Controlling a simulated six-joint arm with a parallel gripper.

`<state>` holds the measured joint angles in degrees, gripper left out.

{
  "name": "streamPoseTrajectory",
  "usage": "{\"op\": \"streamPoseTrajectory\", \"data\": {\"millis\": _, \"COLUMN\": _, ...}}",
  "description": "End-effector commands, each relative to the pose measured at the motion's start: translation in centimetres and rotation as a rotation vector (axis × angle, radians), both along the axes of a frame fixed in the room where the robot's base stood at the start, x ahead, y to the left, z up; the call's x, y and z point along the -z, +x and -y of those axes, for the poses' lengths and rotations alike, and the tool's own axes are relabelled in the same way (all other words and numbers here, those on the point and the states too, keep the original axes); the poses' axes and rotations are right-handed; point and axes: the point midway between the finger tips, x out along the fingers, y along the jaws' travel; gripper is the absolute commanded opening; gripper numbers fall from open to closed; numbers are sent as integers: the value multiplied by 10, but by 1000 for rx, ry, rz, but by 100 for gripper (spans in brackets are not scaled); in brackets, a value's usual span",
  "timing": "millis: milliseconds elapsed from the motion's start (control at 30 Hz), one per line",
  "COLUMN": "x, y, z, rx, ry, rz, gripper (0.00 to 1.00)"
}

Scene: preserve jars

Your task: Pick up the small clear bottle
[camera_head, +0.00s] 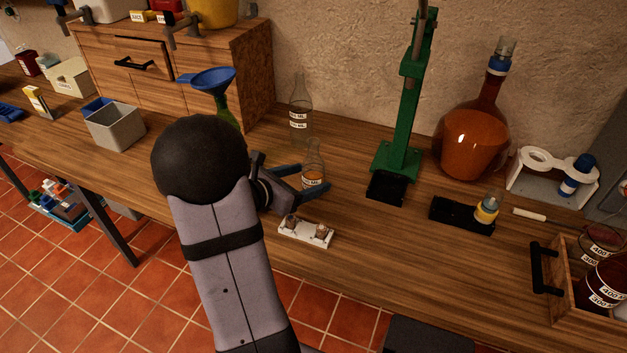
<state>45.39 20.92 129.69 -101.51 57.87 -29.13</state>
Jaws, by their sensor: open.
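The small clear bottle (314,158) stands upright on the wooden bench, with a white label and an orange tint low down. My gripper (314,178) is open, with its dark blue fingers low over the bench. The fingers reach to the bottle's lower part, which appears to lie between their tips. I cannot tell whether either finger touches it. A taller clear bottle (299,108) with white labels stands just behind it, apart from the gripper.
A small white holder (306,233) sits in front of the gripper. A green press (398,155) with a black pad (385,187) stands to the right. A blue funnel (212,79) sits in a green bottle behind my arm. A large amber flask (470,143) stands further right.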

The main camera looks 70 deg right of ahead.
Motion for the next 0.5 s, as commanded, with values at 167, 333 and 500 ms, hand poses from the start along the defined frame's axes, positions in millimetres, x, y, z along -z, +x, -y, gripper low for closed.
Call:
{"op": "streamPoseTrajectory", "data": {"millis": 167, "x": 5, "y": -5, "z": 12, "rx": 2, "ry": 2, "rz": 1, "gripper": 66}}
{"op": "streamPoseTrajectory", "data": {"millis": 333, "x": 6, "y": -5, "z": 15, "rx": 0, "ry": 2, "rz": 1, "gripper": 66}}
{"op": "streamPoseTrajectory", "data": {"millis": 500, "x": 10, "y": -11, "z": 28, "rx": 4, "ry": 3, "rz": 0, "gripper": 66}}
